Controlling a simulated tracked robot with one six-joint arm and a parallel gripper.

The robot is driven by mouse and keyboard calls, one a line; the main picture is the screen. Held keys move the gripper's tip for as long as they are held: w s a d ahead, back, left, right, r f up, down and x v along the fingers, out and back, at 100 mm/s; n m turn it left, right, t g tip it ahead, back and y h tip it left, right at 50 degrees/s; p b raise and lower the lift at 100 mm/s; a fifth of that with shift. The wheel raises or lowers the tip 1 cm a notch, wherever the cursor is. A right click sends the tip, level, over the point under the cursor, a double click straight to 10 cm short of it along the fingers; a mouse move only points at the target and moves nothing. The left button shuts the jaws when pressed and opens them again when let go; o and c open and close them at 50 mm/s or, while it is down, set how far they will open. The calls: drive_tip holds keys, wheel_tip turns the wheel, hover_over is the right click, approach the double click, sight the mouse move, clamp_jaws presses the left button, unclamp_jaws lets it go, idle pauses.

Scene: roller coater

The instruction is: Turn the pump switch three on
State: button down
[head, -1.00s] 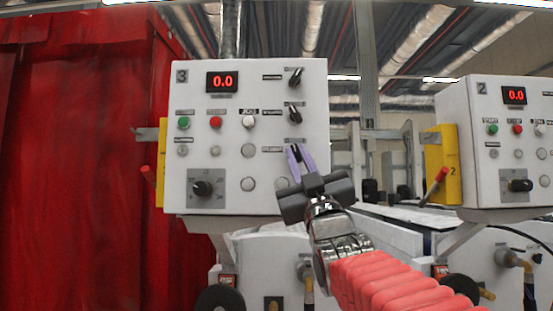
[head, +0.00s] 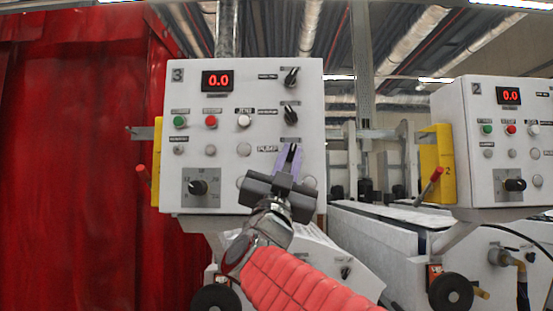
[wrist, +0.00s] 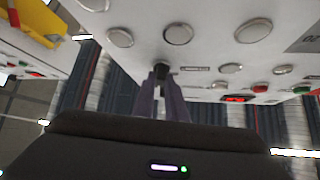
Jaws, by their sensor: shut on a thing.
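The white control panel marked 3 (head: 255,95) hangs in front of me in the head view. Its pump label (head: 267,150) sits just left of my gripper (head: 288,158). The pump switch is a small black knob, mostly hidden by the purple fingers in the head view. In the wrist view the dark pump switch (wrist: 161,70) shows between the fingertips. My gripper, also in the wrist view (wrist: 160,80), is shut on it. The fingers point upward and lean slightly right in the head view.
Two black selector switches (head: 290,77) (head: 291,116) sit above on the same panel. A black dial (head: 198,188) and green, red and white buttons are to the left. Panel 2 (head: 465,130) stands at the right, beside a yellow box (head: 436,165). A red curtain (head: 75,160) fills the left.

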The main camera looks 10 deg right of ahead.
drive_tip(key=shift+s+r+m+g+h, duration=0.1)
drive_tip(key=shift+m+g+h, duration=0.75)
drive_tip(key=shift+m, duration=0.35)
drive_tip(key=shift+r+m+g+h, duration=0.1)
drive_tip(key=shift+m+g+h, duration=0.7)
drive_tip(key=shift+m, duration=0.4)
drive_tip(key=shift+m+h, duration=0.25)
drive_tip(key=shift+m, duration=0.05)
drive_tip(key=c, duration=1.8)
unclamp_jaws()
drive_tip(key=shift+f, duration=0.1)
drive_tip(key=shift+a, duration=0.1)
drive_tip(key=v, duration=1.3)
drive_tip(key=shift+s+a+f, duration=0.15)
drive_tip(key=shift+s+a, duration=0.05)
drive_tip(key=shift+s, duration=0.1)
